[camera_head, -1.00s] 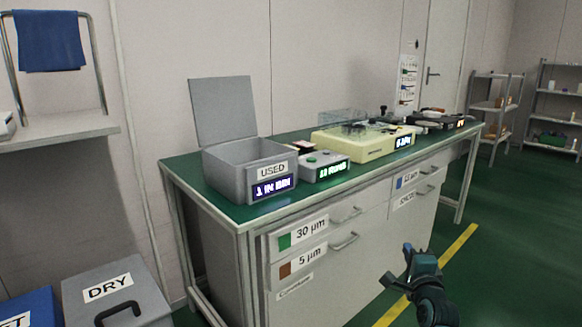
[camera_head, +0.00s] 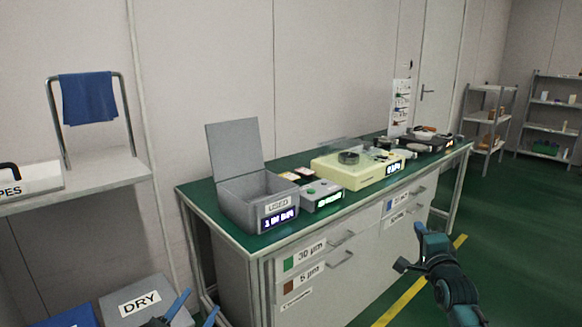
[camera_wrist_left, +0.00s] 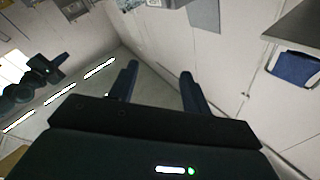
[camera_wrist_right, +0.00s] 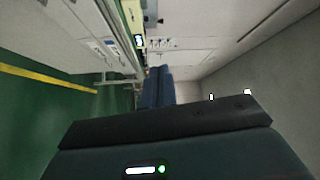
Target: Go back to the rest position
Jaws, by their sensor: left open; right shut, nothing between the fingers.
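My left gripper (camera_head: 190,310) shows at the bottom edge of the head view, its two blue fingers apart, in front of the grey DRY box. In the left wrist view its fingers (camera_wrist_left: 157,88) stand spread with nothing between them. My right gripper (camera_head: 416,250) is at the lower right of the head view, in the air in front of the bench drawers. In the right wrist view its fingers (camera_wrist_right: 159,85) are together and hold nothing.
A green-topped bench (camera_head: 310,225) carries an open grey USED bin (camera_head: 243,209), a small grey box (camera_head: 322,195) and a cream machine (camera_head: 345,172). A DRY box (camera_head: 135,308) stands lower left. A shelf (camera_head: 95,188) holds a towel rail. Green floor at right is free.

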